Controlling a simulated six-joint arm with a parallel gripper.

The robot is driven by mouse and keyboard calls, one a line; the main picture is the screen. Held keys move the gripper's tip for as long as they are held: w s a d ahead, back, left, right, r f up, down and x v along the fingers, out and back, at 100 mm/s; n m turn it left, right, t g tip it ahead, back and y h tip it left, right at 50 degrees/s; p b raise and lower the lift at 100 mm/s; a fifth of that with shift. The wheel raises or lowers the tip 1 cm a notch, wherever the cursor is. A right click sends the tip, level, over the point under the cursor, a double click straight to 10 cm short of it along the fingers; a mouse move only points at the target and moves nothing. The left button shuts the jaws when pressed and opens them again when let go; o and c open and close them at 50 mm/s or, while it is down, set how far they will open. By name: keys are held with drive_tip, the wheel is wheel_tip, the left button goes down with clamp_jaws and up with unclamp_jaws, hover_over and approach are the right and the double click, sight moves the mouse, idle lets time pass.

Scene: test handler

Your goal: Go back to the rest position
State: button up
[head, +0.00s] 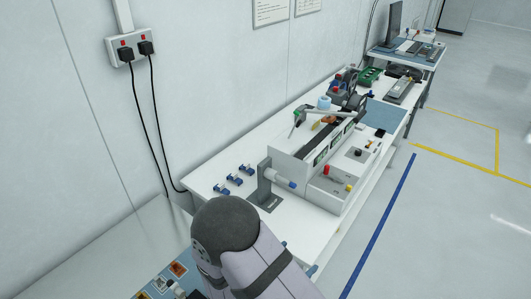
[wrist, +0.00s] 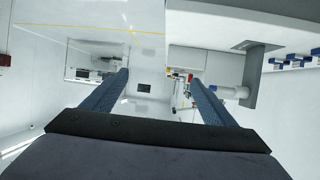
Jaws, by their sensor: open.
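My gripper (wrist: 159,75) shows in the wrist view with its two blue-grey fingers spread wide apart. Nothing is between the fingertips, and only distant floor and room show through the gap. The wrist view looks upside down. In the head view my arm fills the bottom middle and hides most of the gripper. The test handler (head: 296,172), a long light-grey machine, stands on the white bench beyond my arm. A grey post with a white cylinder (head: 275,177) stands at its near end. This post also shows at the right of the wrist view (wrist: 256,80), apart from the fingers.
Several small blue parts (head: 234,181) lie in a row on the white bench (head: 215,170). A blue mat with small cards (head: 160,284) is at bottom left. Two black plugs (head: 135,51) with hanging cables are on the wall. Open floor (head: 440,220) lies to the right.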

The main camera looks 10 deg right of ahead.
drive_tip(key=w+a+n+g+y+b, duration=0.25)
drive_tip(key=a+n+y, duration=0.25)
drive_tip(key=a+y, duration=0.55)
drive_tip(key=s+d+r+n+g+b, duration=0.1)
drive_tip(key=s+d+n+g, duration=0.1)
drive_tip(key=s+d, duration=0.3)
drive_tip(key=s+d+r+n+g, duration=0.1)
drive_tip(key=s+d+n+g, duration=0.2)
drive_tip(key=s, duration=0.8)
drive_tip(key=d+g, duration=0.1)
drive_tip(key=d, duration=0.1)
drive_tip(key=shift+s+d+r+b, duration=0.2)
drive_tip(key=shift+d+r+b, duration=0.1)
drive_tip(key=shift+d+b, duration=0.1)
